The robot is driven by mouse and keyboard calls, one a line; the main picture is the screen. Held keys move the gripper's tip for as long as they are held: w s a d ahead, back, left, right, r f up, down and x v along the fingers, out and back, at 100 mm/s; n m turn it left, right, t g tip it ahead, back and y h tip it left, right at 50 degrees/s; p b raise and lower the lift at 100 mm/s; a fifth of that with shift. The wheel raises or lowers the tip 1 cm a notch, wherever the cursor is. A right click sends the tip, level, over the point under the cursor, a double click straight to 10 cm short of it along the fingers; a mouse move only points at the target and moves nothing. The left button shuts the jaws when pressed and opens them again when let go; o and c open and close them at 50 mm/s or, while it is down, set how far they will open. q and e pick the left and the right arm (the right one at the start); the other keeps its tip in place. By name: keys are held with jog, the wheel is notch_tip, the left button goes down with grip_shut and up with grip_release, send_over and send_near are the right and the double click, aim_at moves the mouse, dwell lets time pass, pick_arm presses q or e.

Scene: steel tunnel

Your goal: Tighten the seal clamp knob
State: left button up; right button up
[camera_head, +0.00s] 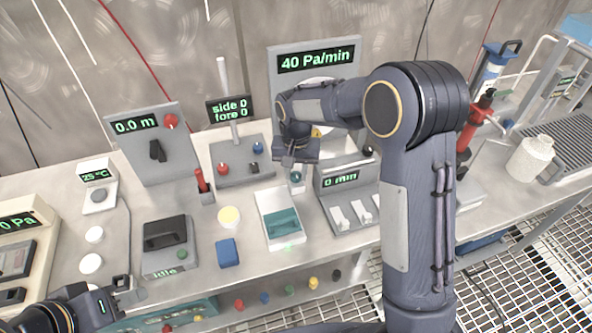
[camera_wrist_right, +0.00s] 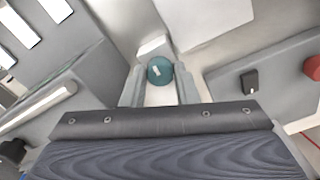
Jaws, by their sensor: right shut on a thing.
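A round teal knob with a pale mark on top, which I take for the seal clamp knob (camera_wrist_right: 160,71), sits between the fingers of my right gripper (camera_wrist_right: 160,88) in the right wrist view. The fingers are shut on its two sides. In the head view my right gripper (camera_head: 296,168) points down over the bench, and a bit of the teal knob (camera_head: 296,178) shows below it. My left gripper (camera_head: 128,291) is low at the left, away from the knob, above the bench's front edge. Its finger gap is unclear.
A grey panel (camera_head: 287,88) behind the right gripper reads 40 Pa/min. A "0 min" box (camera_head: 345,196) with white switches stands right of the gripper. A panel with a red and a blue knob (camera_head: 238,165) stands left. A white tray with a teal part (camera_head: 270,208) lies in front.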

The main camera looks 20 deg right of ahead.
aim_at(296, 174)
jog(key=o, duration=0.7)
notch_tip(296, 174, up, 7)
jog(key=shift+r, duration=0.45)
